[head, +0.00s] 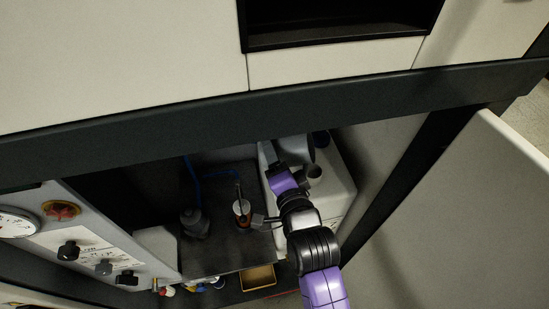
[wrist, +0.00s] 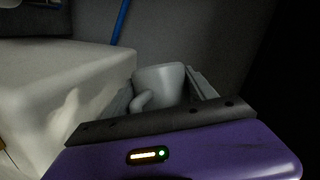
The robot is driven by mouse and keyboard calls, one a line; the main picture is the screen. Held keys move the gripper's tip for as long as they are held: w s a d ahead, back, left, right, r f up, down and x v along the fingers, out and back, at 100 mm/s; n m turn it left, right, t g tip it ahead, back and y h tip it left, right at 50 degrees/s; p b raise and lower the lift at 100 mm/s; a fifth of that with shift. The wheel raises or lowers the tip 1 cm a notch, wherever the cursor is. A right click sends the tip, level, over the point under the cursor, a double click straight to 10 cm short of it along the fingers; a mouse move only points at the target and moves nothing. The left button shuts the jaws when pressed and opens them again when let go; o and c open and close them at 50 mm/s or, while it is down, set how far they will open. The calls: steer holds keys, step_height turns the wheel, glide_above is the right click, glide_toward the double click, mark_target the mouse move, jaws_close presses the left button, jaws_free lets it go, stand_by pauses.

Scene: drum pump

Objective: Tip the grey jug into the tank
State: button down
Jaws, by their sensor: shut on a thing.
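The grey jug (wrist: 160,80) shows in the wrist view beyond the purple palm of my gripper, its curved handle towards the left. In the head view the jug (head: 297,149) is a grey shape above the white tank (head: 338,190), beside my purple gripper (head: 277,158). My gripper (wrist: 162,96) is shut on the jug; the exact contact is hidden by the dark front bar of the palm. The jug looks roughly upright in the wrist view. Its contents cannot be seen. A round grey neck (head: 314,173) shows beside the gripper over the tank.
A blue hose (head: 190,172) runs behind. A dark beam (head: 200,113) crosses above; an open door panel (head: 470,210) stands at right.

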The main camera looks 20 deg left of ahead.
mark_target(283, 156)
steer(key=shift+w+d+r+m+t+y+b, duration=0.1)
steer(key=shift+r+m+t+y+b, duration=0.1)
steer(key=shift+r+m+b, duration=0.25)
steer(key=shift+d+r+m+t+y+b, duration=0.1)
steer(key=shift+r+m+y+b, duration=0.1)
steer(key=shift+m, duration=0.45)
steer(key=shift+d+r+m+t+y, duration=0.15)
steer(key=shift+d+r+m+t, duration=0.05)
steer(key=shift+r+m, duration=0.4)
steer(key=shift+d+r+m+t+y, duration=0.2)
steer(key=shift+r+m, duration=0.3)
steer(key=shift+m, duration=0.2)
stand_by(2.0)
